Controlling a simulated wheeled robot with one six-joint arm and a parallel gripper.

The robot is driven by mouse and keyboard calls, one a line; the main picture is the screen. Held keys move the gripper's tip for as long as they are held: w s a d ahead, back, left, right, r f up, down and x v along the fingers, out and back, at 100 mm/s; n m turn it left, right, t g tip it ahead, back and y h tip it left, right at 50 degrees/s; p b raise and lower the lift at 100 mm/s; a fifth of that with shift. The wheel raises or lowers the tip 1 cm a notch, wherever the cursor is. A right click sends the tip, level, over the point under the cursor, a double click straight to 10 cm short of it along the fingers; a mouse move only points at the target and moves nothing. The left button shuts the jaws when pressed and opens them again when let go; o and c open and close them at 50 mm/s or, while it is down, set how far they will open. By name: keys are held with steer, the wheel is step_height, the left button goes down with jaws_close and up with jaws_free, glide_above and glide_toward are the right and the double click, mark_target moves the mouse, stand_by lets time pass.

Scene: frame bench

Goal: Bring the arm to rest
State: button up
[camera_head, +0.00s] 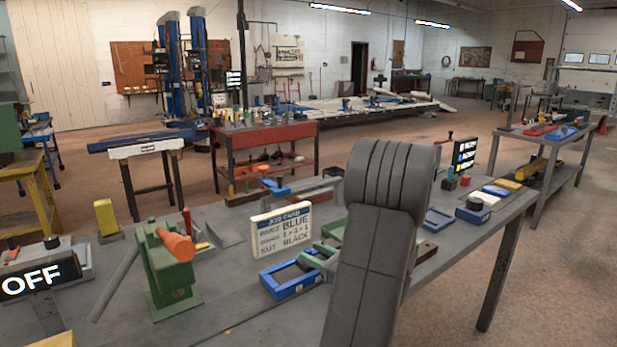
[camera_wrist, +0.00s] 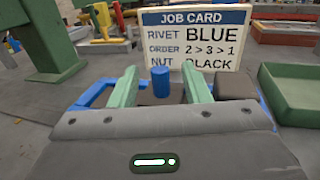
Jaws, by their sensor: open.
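My gripper (camera_wrist: 160,72) is open, with its two green fingers apart in the wrist view. A blue peg (camera_wrist: 160,84) stands upright in the gap between the fingers as seen there; I cannot tell how deep between them it is. Behind it is the job card (camera_wrist: 195,40), reading rivet BLUE, order 2 > 3 > 1, nut BLACK. A blue-rimmed tray (camera_head: 288,288) lies under the fingers, beside the card. In the head view my gripper (camera_head: 324,256) shows over this tray, partly hidden by my grey arm, which stands bent over the bench.
A green press with an orange part (camera_head: 168,268) stands left on the grey bench, near an OFF sign (camera_head: 40,278). A green tray (camera_wrist: 290,98) lies close right of the gripper. Blue trays and small parts fill the bench's right end. The bench's front-left surface is mostly clear.

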steer(key=shift+x, duration=1.25)
steer(key=shift+w+a+r, duration=0.1)
steer(key=shift+a+r, duration=0.05)
steer(key=shift+r+p, duration=0.15)
steer(key=shift+p, duration=0.15)
